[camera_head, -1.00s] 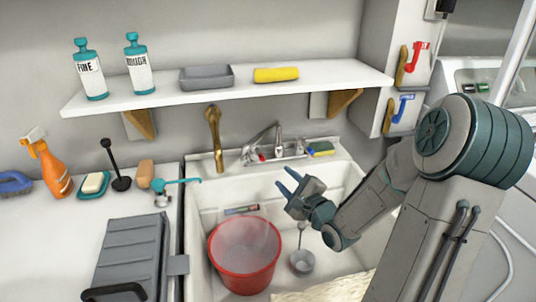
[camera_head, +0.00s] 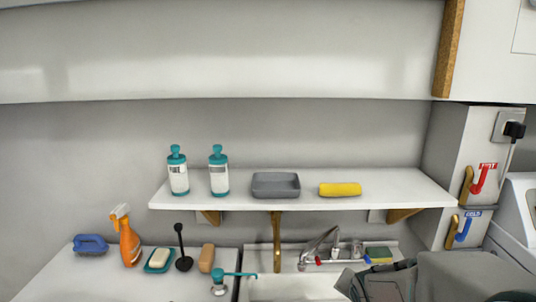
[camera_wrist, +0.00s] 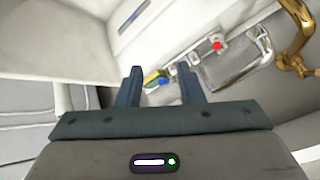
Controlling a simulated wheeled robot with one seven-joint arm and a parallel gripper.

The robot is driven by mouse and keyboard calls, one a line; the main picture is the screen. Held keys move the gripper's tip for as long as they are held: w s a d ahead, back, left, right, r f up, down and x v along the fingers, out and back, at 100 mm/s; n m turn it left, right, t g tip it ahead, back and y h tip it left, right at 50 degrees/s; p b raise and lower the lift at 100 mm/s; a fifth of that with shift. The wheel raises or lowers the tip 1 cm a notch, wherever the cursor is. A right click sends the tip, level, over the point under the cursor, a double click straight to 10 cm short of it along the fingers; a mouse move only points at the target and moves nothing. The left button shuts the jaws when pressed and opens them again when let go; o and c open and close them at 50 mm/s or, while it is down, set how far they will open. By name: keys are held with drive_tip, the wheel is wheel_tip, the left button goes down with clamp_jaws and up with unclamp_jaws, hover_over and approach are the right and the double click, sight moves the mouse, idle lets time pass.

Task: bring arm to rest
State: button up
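In the wrist view my gripper (camera_wrist: 160,72) has its two blue fingers spread apart with nothing held between them. The red bucket is in neither current view.
A white shelf (camera_head: 300,204) holds two bottles, a grey tray (camera_head: 276,185) and a yellow sponge (camera_head: 340,190). The left counter (camera_head: 60,285) carries an orange spray bottle (camera_head: 129,244), soap and brushes. Red (camera_head: 480,179) and blue (camera_head: 463,228) valve handles are on the right wall.

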drive_tip(key=s+a+r+n+g+p, duration=0.2)
drive_tip(key=s+r+n, duration=0.2)
drive_tip(key=s, duration=0.3)
drive_tip(key=s+a+r+n+g+y+p, duration=0.1)
drive_tip(key=s+a+r+n+g+p, duration=0.2)
drive_tip(key=s+r, duration=0.3)
drive_tip(key=shift+s+a+r+n+y+p, duration=0.2)
drive_tip(key=shift+s+r+n+y+p, duration=0.15)
drive_tip(key=shift+s, duration=0.55)
